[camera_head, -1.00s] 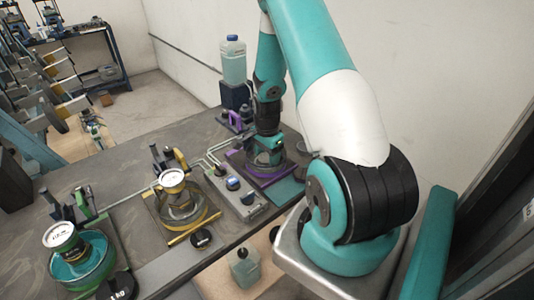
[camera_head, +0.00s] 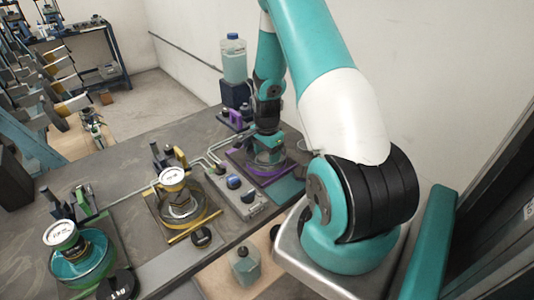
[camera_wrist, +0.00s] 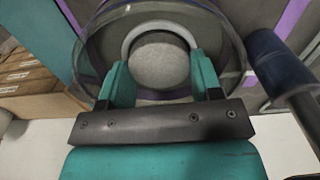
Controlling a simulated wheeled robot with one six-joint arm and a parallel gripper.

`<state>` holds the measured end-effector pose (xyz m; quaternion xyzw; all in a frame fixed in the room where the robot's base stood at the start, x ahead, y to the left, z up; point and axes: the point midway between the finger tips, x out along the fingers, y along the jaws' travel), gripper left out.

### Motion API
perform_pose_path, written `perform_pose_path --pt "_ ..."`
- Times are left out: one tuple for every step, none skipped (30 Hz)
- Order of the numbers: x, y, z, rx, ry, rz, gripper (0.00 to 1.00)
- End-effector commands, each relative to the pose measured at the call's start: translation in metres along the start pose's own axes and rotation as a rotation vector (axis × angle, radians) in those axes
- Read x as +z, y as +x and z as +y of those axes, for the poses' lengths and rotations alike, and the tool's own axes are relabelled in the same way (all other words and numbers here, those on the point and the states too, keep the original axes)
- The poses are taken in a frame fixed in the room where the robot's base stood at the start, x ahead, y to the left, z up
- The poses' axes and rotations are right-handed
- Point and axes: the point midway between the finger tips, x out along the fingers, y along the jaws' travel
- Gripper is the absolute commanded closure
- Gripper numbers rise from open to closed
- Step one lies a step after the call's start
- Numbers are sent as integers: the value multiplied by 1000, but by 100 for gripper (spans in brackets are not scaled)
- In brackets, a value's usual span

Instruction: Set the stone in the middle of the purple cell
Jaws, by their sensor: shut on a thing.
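The purple cell (camera_head: 258,172) stands at the right end of the bench, a clear round vessel on a purple-edged base. My gripper (camera_head: 267,146) is over it, and the arm hides part of it. In the wrist view, my gripper (camera_wrist: 158,66) has its two teal fingers shut on the stone (camera_wrist: 160,62), a round, speckled grey disc. A pale ring curves around the stone's far side. The clear wall of the purple cell (camera_wrist: 238,60) surrounds stone and fingertips in this view. I cannot tell whether the stone touches the floor. The stone is hidden in the head view.
A dark blue knob on a rod (camera_wrist: 275,60) is close right of the cell in the wrist view. A yellow cell (camera_head: 178,215), a green cell (camera_head: 82,268), a control box (camera_head: 238,196) and black weights (camera_head: 201,237) stand left. A bottle (camera_head: 233,60) rises behind.

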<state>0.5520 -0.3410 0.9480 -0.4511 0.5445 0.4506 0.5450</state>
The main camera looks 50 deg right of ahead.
Motion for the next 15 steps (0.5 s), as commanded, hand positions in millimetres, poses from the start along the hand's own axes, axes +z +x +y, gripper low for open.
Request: perform_pose_path --pt "0 0 0 0 0 0 66" --pt "0 0 0 0 0 0 66" --pt "0 1 0 0 0 0 66" --pt "0 1 0 0 0 0 66" --pt "0 1 0 0 0 0 66" --pt "0 2 0 0 0 0 66" --pt "0 2 0 0 0 0 66" --pt "0 3 0 0 0 0 66" --pt "0 3 0 0 0 0 66" --pt "0 4 0 0 0 0 66" --pt "0 4 0 0 0 0 66" --pt "0 4 0 0 0 0 66" --pt "0 5 0 0 0 0 66" --pt "0 5 0 0 0 0 66" --pt "0 6 0 0 0 0 66"
